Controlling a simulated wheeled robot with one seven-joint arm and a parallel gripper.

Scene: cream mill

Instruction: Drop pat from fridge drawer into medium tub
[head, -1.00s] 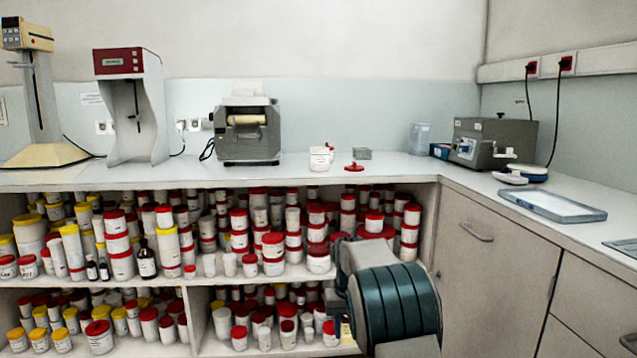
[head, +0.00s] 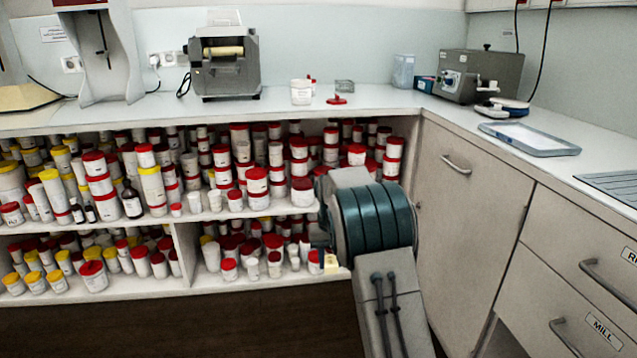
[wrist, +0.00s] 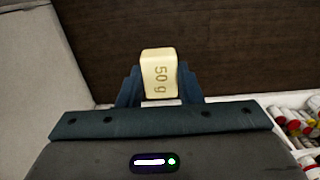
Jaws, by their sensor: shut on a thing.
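A pale yellow pat (wrist: 159,73) marked "50 g" is held between the fingers of my gripper (wrist: 159,88) in the wrist view. The pat also shows as a small yellow block at the gripper in the head view (head: 331,262), low in front of the lower shelf; my arm hides most of the gripper there. An open white tub (head: 301,92) stands on the back counter. A red lid (head: 337,100) with an upright knob lies to its right. I cannot tell the tub's size from a label. Drawers with labels (head: 604,331) are at the right, shut.
Shelves (head: 100,300) below the counter are packed with red- and yellow-lidded tubs. A grey roller mill (head: 223,65) stands left of the open tub. A grey machine (head: 480,75), a scale (head: 503,107) and a tray (head: 529,138) stand at the right. Counter around the tub is mostly clear.

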